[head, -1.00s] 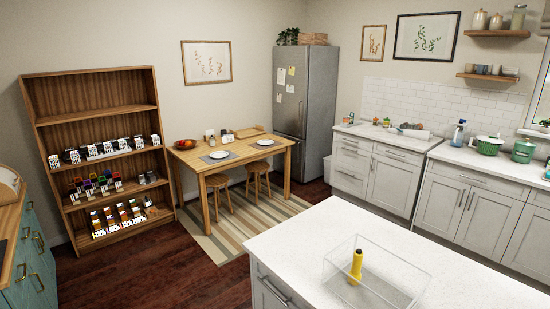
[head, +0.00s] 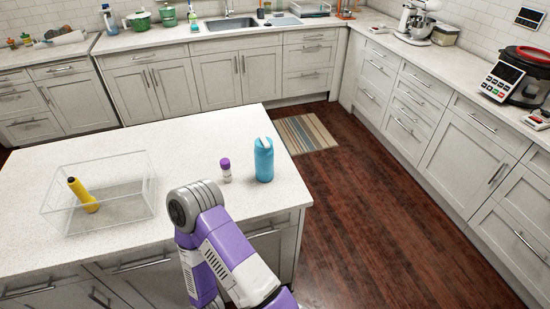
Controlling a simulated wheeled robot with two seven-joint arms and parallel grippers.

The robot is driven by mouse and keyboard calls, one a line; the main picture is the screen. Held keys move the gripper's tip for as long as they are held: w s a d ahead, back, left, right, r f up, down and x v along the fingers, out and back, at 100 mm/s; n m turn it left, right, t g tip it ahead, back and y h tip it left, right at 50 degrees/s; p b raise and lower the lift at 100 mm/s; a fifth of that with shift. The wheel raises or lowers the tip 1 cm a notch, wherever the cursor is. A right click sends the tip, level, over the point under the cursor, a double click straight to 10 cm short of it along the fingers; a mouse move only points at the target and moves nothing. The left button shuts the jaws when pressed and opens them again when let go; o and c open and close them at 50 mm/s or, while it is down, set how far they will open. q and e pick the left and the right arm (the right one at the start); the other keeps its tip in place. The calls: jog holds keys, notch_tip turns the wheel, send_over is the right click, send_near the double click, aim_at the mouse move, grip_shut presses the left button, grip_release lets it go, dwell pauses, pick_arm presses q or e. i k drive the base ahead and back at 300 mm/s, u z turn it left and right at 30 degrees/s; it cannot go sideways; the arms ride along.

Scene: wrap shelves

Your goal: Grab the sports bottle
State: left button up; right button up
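A blue bottle (head: 264,163) with a pale looped top, which looks like the sports bottle, stands upright on the white island counter (head: 190,145) near its right end. Nothing touches it. A purple and white arm of mine (head: 228,252) rises from the bottom of the head view, in front of the island's near edge. Its upper end is a grey round joint, below and left of the bottle. No gripper fingers show, so neither gripper is in view.
A small white, purple-capped container (head: 225,170) stands just left of the bottle. A clear open box (head: 130,195) with a yellow object (head: 83,195) is farther left. The dark wood floor (head: 350,210) right of the island is clear.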

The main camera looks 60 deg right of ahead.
aim_at(264, 158)
jog(key=z, duration=0.65)
jog(key=k, duration=0.35)
jog(key=z, duration=0.05)
